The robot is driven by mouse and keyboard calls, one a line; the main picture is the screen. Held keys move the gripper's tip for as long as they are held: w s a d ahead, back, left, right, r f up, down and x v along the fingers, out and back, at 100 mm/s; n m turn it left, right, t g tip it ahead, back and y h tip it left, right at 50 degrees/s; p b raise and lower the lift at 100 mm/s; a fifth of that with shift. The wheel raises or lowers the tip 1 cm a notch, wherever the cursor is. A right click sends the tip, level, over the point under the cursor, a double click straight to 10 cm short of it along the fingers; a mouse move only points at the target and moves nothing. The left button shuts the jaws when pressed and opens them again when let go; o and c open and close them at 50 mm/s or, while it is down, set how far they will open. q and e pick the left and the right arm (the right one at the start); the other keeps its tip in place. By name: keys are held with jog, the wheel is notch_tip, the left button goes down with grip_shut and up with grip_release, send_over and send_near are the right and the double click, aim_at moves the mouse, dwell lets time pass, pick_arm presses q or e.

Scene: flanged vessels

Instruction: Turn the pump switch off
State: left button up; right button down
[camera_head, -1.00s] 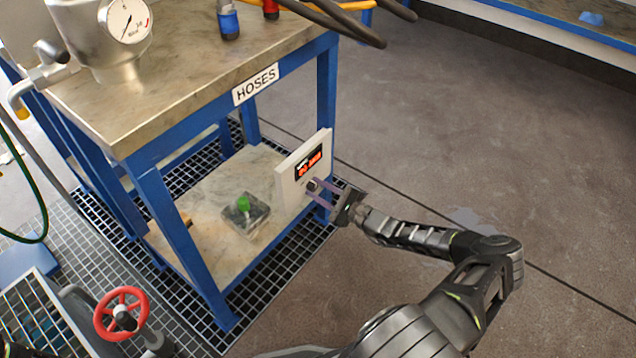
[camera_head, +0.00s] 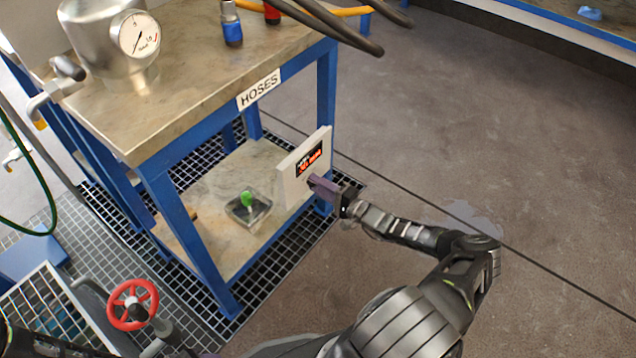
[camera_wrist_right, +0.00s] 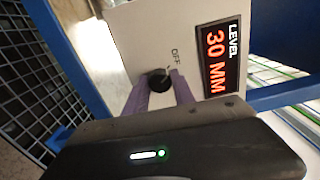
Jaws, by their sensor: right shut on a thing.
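The pump switch is a small black round knob (camera_wrist_right: 158,80) on a white panel (camera_head: 290,188) at the right end of the blue-legged bench. The word OFF is printed beside the knob in the right wrist view, and a pale mark at the knob's edge lies towards it. My right gripper (camera_head: 312,183) is shut on the knob, its purple fingers on either side of it in the right wrist view (camera_wrist_right: 159,88). In the head view the fingers hide the knob.
A metal vessel with a gauge (camera_head: 139,34) stands on the bench top. A red handwheel (camera_head: 132,304) is at lower left. Open floor lies right of the bench.

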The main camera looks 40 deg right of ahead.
jog(key=shift+a+n, duration=0.1)
jog(key=shift+n, duration=0.3)
jog(key=shift+f, duration=0.1)
jog(key=c, duration=1.1)
grip_release()
jog(key=shift+o, duration=0.2)
jog(key=shift+s, duration=0.1)
jog(key=p+v, duration=0.2)
jog(key=v, duration=0.5)
jog(key=shift+s, duration=0.3)
